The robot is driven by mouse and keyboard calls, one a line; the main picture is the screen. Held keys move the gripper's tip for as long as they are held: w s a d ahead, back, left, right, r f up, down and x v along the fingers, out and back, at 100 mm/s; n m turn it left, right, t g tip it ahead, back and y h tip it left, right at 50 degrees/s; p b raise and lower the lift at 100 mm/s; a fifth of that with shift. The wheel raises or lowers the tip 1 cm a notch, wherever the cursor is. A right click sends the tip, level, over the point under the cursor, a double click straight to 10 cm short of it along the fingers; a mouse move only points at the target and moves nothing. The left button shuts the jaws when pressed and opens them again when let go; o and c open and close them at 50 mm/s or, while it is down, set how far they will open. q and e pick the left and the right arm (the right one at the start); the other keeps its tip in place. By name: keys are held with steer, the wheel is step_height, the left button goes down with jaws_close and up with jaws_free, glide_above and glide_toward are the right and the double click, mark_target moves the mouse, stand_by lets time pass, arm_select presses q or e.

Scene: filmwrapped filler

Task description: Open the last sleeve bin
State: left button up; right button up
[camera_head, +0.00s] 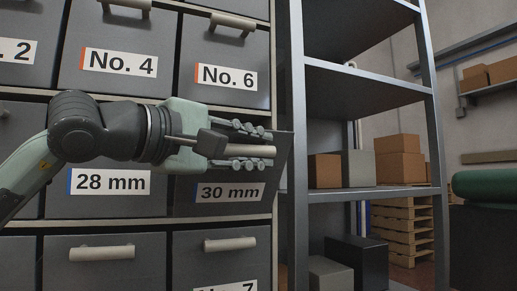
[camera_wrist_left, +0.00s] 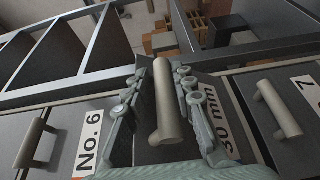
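The 30 mm bin (camera_head: 284,165) is at the right end of its row, with a blue-edged label. Its front leans out at the top, past the cabinet's right edge, so it stands partly open. My left gripper (camera_head: 252,148) is in front of it, one finger above and one below the pale bar handle (camera_head: 240,151). In the left wrist view the handle (camera_wrist_left: 168,105) lies between the spread fingers of the left gripper (camera_wrist_left: 168,85), with gaps beside it. The fingers look open around the handle, not closed on it. The bin's inside is hidden. My right gripper is not in view.
The No. 6 bin (camera_head: 262,50) is above and the No. 7 bin (camera_head: 225,270) below, both shut. The 28 mm bin (camera_head: 110,207) is to the left. A metal shelf rack (camera_head: 297,120) with boxes stands close on the right.

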arm_select(q)
steer(key=v, duration=1.1)
steer(key=shift+s+a, duration=0.1)
